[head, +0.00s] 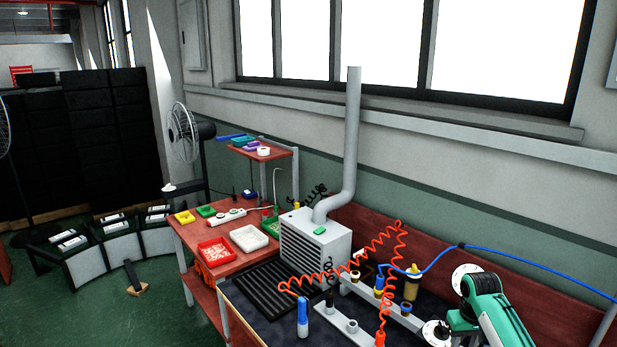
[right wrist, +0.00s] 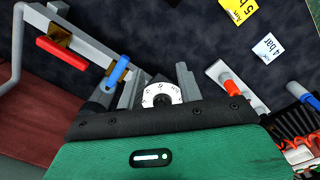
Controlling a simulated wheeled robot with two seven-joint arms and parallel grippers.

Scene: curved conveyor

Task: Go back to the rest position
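My right gripper (right wrist: 158,90) shows in the right wrist view. Its two grey fingers stand apart beyond a black bar and a green body. I see nothing clamped between them. A white round dial (right wrist: 161,95) shows in the gap; whether a finger touches it I cannot tell. In the head view neither gripper is clearly seen. A green and black arm-like part (head: 490,310) with white discs stands at the lower right; I cannot tell whether it is mine. My left gripper is in neither view.
Near the gripper are a red-handled valve (right wrist: 62,50), a blue lever (right wrist: 117,70) and an orange-tipped fitting (right wrist: 232,87). A grey machine with a pipe (head: 352,150) stands on the bench. Orange coiled hoses (head: 350,262) hang over the bench; a blue hose (head: 520,254) crosses right.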

